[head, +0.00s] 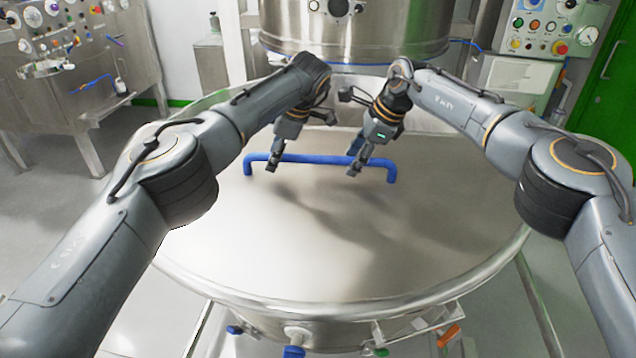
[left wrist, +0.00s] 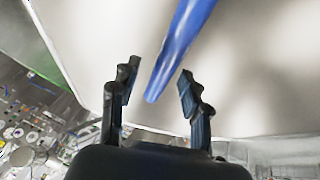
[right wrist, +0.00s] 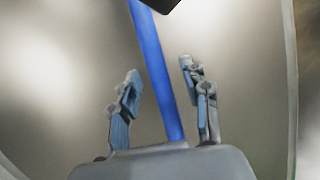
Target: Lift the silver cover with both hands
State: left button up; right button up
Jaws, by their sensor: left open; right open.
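The silver cover (head: 340,240) is a large round metal lid on a vessel, with a blue bar handle (head: 315,158) across it. My left gripper (head: 272,160) is at the left part of the handle. In the left wrist view the blue bar (left wrist: 178,50) comes down between its open fingers (left wrist: 155,85). My right gripper (head: 357,168) is at the right part of the handle. In the right wrist view the blue bar (right wrist: 152,60) runs between its open fingers (right wrist: 160,90). Whether any finger touches the bar cannot be told.
A steel cylindrical machine (head: 355,30) stands behind the cover. A control panel (head: 548,30) with buttons is at the back right, and a steel cabinet with knobs (head: 75,60) at the back left. Blue valve knobs (head: 293,351) sit below the front rim. Grey floor is free at the left.

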pick_arm(q)
jog(key=shift+x, duration=0.85)
pick_arm(e)
jog(key=shift+x, duration=0.8)
pick_arm(q)
grip_shut()
pick_arm(e)
grip_shut()
pick_arm(q)
jog(key=shift+r, duration=0.1)
pick_arm(e)
jog(key=shift+r, duration=0.1)
